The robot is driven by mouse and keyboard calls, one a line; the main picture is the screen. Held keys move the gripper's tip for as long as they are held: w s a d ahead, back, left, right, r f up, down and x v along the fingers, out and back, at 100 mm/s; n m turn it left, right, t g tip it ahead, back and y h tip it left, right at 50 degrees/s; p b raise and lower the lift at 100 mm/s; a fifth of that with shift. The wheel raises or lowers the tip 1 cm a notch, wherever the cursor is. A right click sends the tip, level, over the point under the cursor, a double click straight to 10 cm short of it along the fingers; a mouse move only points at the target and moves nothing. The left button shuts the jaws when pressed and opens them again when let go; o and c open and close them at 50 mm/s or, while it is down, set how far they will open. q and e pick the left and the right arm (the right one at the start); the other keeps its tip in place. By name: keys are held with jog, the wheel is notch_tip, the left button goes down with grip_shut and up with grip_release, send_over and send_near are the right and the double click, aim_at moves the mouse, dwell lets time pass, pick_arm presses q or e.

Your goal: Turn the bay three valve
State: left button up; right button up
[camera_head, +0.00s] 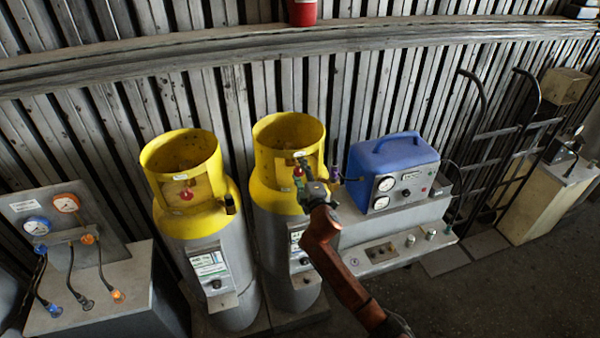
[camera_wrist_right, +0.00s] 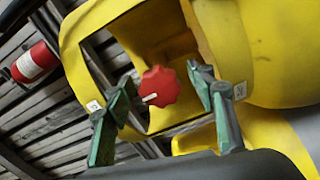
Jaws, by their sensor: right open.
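A red lobed valve knob (camera_wrist_right: 158,87) shows in the wrist view inside the opening of a yellow cylinder collar (camera_wrist_right: 85,35). My right gripper (camera_wrist_right: 163,88) is open, with one green-grey finger on each side of the knob in the picture and a visible gap to both. I cannot tell how deep the knob lies between the fingers. In the head view my right gripper (camera_head: 306,176) is at the collar of the right-hand cylinder (camera_head: 289,130), and the knob there is mostly hidden. My left gripper is not in view.
Another yellow-topped cylinder (camera_head: 183,190) with a red knob stands to the left. A blue gauge case (camera_head: 395,160) stands close on the right. A gauge panel with hoses (camera_head: 65,225) is far left. A hand truck (camera_head: 500,150) leans at the right. Floor is free at lower right.

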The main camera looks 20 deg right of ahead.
jog(key=s, duration=1.2)
jog(key=shift+d, duration=0.15)
jog(key=s+d+f+m+g+b, duration=0.2)
jog(key=d+f, duration=0.1)
jog(key=f, duration=1.3)
jog(key=s+d+f+m+g+h+b, duration=0.1)
jog(key=s+d+f+g+b, duration=0.15)
jog(key=f, duration=1.25)
jog(key=s+d+f+m+g+b, duration=0.2)
jog(key=s+f+g, duration=0.1)
jog(key=f, duration=1.3)
jog(key=s+d+f+m+g+b, duration=0.1)
jog(key=s+d+f+m, duration=0.1)
jog(key=s+f, duration=0.65)
jog(key=s+d+f+m+g+b, duration=0.15)
jog(key=s+f, duration=0.35)
jog(key=f, duration=0.7)
jog(key=s+f+m+g+b, duration=0.1)
jog(key=s+f+m+g, duration=0.1)
jog(key=s+f, duration=0.6)
jog(key=s+f+m+g+b, duration=0.2)
jog(key=s+f, duration=0.7)
jog(key=s, duration=1.2)
jog(key=s+f+m+g+b, duration=0.2)
jog(key=s+f, duration=0.6)
jog(key=s, duration=0.7)
jog(key=shift+s+a+f+g, duration=0.25)
jog(key=shift+a+g, duration=0.1)
jog(key=shift+g, duration=0.15)
